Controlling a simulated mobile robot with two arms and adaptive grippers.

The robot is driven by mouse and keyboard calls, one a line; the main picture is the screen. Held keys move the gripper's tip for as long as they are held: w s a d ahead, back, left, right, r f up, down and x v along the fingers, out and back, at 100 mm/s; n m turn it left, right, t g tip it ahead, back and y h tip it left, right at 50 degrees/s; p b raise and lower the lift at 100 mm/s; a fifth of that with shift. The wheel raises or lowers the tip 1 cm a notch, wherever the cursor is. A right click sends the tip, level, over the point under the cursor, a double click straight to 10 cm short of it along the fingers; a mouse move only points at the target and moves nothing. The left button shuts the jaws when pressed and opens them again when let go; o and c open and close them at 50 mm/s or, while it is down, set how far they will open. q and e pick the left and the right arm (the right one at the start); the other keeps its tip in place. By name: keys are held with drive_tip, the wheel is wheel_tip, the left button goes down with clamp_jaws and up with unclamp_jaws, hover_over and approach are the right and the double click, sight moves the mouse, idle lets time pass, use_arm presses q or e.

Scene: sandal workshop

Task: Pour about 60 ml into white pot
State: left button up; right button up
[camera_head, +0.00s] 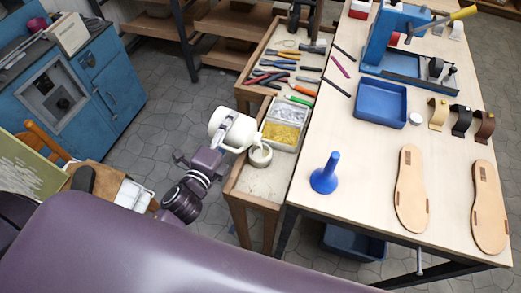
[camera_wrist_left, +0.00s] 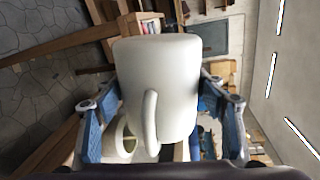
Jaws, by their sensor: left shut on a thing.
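A white jug (camera_head: 240,130) is held tilted on its side, its mouth end to the right. My left gripper (camera_head: 222,138) is shut on it. In the left wrist view the jug (camera_wrist_left: 158,75) with its handle fills the space between the blue-padded fingers. The small white pot (camera_head: 261,156) stands upright on the wooden side bench, just below and right of the jug's mouth. It also shows in the left wrist view (camera_wrist_left: 124,142), partly hidden by the jug. A pale strip joins mouth and pot; I cannot tell whether it is liquid. The liquid level is not visible. My right gripper is not in view.
A tray of yellow and grey parts (camera_head: 283,132) sits close behind the pot, with hand tools beyond. The worktable (camera_head: 365,165) at right holds a blue funnel-shaped stand (camera_head: 325,177), a blue bin (camera_head: 381,102) and sandal soles (camera_head: 411,190). A blue cabinet (camera_head: 112,82) stands at left.

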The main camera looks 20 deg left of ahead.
use_arm(q)
drive_tip(key=shift+d, duration=0.15)
idle(1.5)
drive_tip(key=shift+a+f+n, duration=0.15)
drive_tip(key=shift+a+n, duration=0.1)
drive_tip(key=shift+n, duration=0.05)
drive_tip(key=shift+a+f+n+h+b, duration=0.15)
drive_tip(key=shift+f+n+h+b, duration=0.15)
drive_tip(key=shift+f+n+b, duration=0.6)
drive_tip(key=shift+w+r, duration=0.1)
drive_tip(key=shift+r, duration=0.4)
